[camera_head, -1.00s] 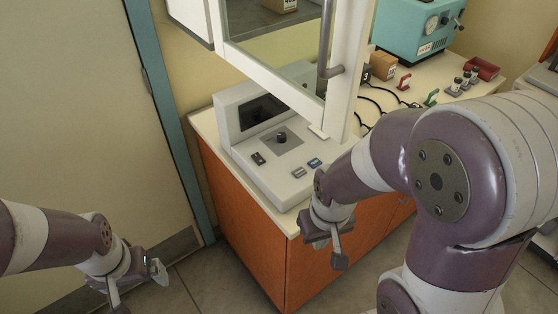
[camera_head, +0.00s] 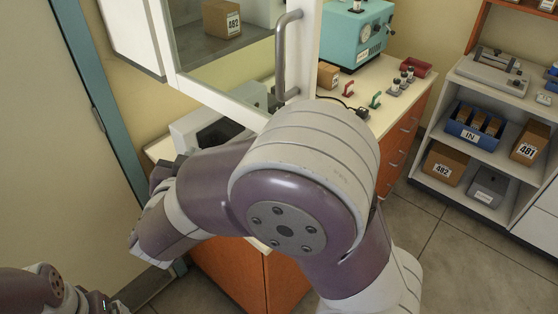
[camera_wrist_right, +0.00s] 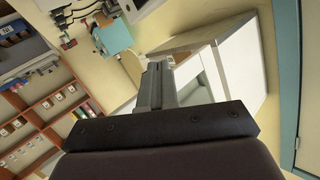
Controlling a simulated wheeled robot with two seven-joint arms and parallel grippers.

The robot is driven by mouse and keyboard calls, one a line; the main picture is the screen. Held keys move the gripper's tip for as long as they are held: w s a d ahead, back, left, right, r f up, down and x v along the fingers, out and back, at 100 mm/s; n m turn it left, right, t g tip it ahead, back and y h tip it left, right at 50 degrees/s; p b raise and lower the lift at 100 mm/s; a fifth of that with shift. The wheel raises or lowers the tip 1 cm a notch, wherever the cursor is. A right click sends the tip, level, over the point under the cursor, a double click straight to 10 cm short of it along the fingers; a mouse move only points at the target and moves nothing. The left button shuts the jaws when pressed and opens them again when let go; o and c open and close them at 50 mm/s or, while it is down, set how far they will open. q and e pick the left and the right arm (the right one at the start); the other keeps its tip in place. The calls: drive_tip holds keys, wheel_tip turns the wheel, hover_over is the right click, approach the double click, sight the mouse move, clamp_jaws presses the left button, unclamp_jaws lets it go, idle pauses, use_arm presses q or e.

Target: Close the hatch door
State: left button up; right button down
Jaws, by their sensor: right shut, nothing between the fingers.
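The hatch door (camera_head: 225,98) is a white-framed clear panel with a grey bar handle (camera_head: 287,55), at the top middle of the head view. It appears swung outward, but its exact angle is hard to tell. My right arm reaches across the head view to the left, below the door. Its gripper (camera_head: 162,176) is left of and below the door, away from the handle, and largely hidden by the wrist. In the right wrist view the gripper (camera_wrist_right: 157,80) is shut and empty. My left gripper (camera_head: 105,303) is only partly visible at the bottom left.
A white instrument (camera_head: 190,128) stands on the counter, partly behind my right arm. A teal machine (camera_head: 352,35) stands farther right. A shelf unit (camera_head: 495,150) is at the right. A wall and a teal frame (camera_head: 95,90) lie left.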

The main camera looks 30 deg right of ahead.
drive_tip(key=s+r+m+g+h, duration=0.25)
drive_tip(key=s+h, duration=0.25)
drive_tip(key=s, duration=0.3)
drive_tip(key=s+r+m+g+h, duration=0.1)
drive_tip(key=s+m+g+h, duration=0.3)
drive_tip(key=s, duration=0.5)
drive_tip(key=w+d+b, duration=0.2)
drive_tip(key=d+b, duration=0.1)
drive_tip(key=d, duration=0.3)
drive_tip(key=w+d+n+b, duration=0.1)
drive_tip(key=w+d+b, duration=0.2)
drive_tip(key=d, duration=0.3)
drive_tip(key=shift+w+d+r+h+b, duration=0.2)
drive_tip(key=shift+w+d+h+b, duration=0.05)
drive_tip(key=shift+w+h+b, duration=0.05)
drive_tip(key=shift+n, duration=0.25)
